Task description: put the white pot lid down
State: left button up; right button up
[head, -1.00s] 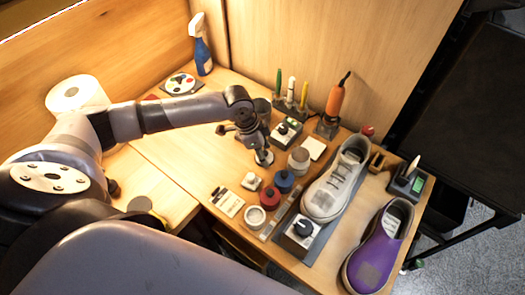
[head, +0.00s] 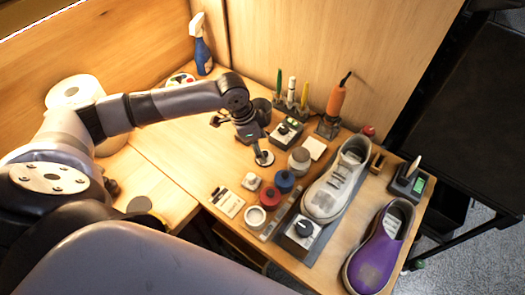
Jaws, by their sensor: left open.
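A small white piece (head: 251,181), which looks like the white pot lid, lies on the table just behind the open white pot (head: 255,217). My left gripper (head: 250,146) is open and empty, pointing down over the table behind the white piece and apart from it. Its fingers are partly hidden by the wrist. My right gripper is not in view.
Red (head: 270,197) and blue (head: 284,181) pots and a grey pot (head: 299,160) stand close by. A pale sneaker (head: 336,182) and a purple shoe (head: 376,250) are at the right. The table left of my gripper is clear.

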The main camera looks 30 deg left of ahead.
pick_arm(q)
jog(key=v, duration=0.8)
jog(key=shift+b, duration=0.3)
jog(key=shift+r, duration=0.2)
